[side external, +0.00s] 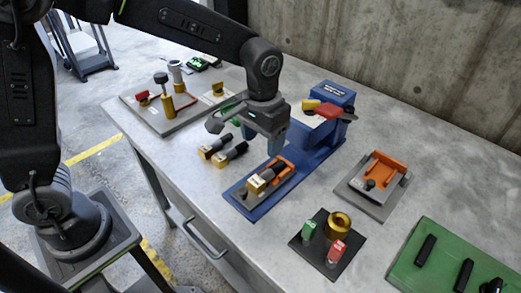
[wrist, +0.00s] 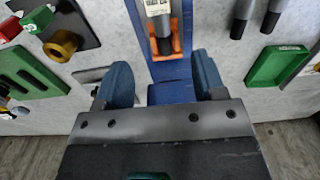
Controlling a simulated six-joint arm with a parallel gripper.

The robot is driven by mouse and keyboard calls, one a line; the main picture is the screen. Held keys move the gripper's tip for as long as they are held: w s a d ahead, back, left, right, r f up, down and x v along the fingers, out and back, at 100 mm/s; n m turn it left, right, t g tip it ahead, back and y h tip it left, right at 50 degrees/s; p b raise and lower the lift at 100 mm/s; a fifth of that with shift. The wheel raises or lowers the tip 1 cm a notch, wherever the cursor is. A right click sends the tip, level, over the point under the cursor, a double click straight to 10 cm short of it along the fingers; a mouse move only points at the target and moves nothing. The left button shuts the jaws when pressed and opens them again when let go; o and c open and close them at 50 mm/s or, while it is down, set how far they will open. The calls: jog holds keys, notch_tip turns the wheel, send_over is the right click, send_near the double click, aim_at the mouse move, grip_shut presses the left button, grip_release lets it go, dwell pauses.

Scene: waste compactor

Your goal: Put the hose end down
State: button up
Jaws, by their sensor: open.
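A hose end (side external: 258,183) with a brass collar, a pale label and a dark end lies in an orange cradle (side external: 283,165) on the blue base (side external: 241,196). In the wrist view this hose end (wrist: 157,10) and the cradle (wrist: 176,42) are at the top, beyond my fingers. Two more brass-and-black hose ends (side external: 214,147) (side external: 230,154) lie side by side on the bench; their black parts show at top right in the wrist view (wrist: 240,16). My gripper (side external: 272,143) is open above the blue base, with nothing between its blue fingers (wrist: 163,82).
A blue press block (side external: 333,100) with a red-and-yellow handle (side external: 328,110) stands behind my gripper. A grey plate with an orange holder (side external: 375,172), a black plate with green and red plugs (side external: 326,245) and a green tray (side external: 450,262) lie right. Bare bench lies between them.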

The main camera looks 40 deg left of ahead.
jog(key=s+a+r+t, duration=0.2)
jog(key=s+a+r, duration=0.2)
jog(key=s, duration=0.4)
jog(key=s+a+r+t, duration=0.3)
jog(key=s+a+r, duration=0.2)
jog(key=s+a, duration=0.2)
jog(key=shift+s, duration=1.05)
